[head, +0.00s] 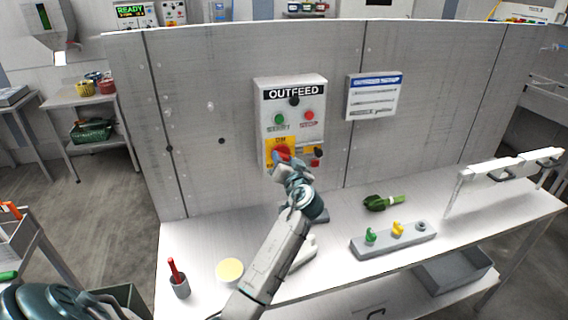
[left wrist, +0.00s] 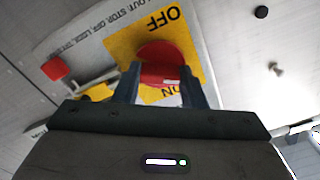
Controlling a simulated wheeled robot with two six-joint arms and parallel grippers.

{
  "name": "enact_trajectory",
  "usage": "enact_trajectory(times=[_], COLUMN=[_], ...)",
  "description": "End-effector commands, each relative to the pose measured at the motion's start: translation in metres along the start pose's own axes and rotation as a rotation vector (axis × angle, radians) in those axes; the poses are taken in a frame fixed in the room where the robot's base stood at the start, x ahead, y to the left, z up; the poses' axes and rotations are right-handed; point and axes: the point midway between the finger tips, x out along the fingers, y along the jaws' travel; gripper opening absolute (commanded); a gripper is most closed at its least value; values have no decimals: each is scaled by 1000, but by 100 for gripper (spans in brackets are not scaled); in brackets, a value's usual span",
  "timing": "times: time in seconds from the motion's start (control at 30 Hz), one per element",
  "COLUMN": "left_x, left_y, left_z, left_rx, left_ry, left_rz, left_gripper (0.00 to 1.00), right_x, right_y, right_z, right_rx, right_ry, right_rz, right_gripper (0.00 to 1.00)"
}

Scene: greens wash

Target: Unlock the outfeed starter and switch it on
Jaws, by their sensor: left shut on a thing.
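The outfeed starter (head: 321,100) is a pale grey box on the upright panel, with a green start button (head: 279,119) and a red stop button (head: 309,115). Below them a yellow ON/OFF plate (head: 272,142) carries a red rotary handle (head: 279,151). My left gripper (head: 284,162) is at this handle. In the left wrist view its fingers (left wrist: 160,82) are shut on the red handle (left wrist: 160,50), partly hiding it. The handle's setting cannot be told. A small red piece (left wrist: 56,69) shows beside the plate. My right gripper is not in view.
A grey block (head: 420,238) with a green and a yellow piece stands on the white bench (head: 200,242). A dark green item (head: 375,203) lies behind it. An instruction sign (head: 373,96) hangs right of the starter.

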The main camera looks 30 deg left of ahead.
Motion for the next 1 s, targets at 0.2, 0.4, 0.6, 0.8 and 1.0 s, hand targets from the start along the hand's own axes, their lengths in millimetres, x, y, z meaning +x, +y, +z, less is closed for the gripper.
enact_trajectory(times=[0.2,0.4,0.6,0.8,1.0], left_x=[0,0,0,0,0], left_y=[0,0,-1,-1,0], left_z=[0,-1,-2,-2,-2], left_rx=[206,397,586,762,903], left_ry=[1,1,0,0,0], left_rz=[0,1,0,0,1], left_gripper=[14,14,14,14,14], right_x=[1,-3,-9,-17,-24], right_y=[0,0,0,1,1], right_z=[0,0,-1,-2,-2], right_rx=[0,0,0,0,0], right_ry=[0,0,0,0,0], right_rz=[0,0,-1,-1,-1], right_gripper=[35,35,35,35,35])
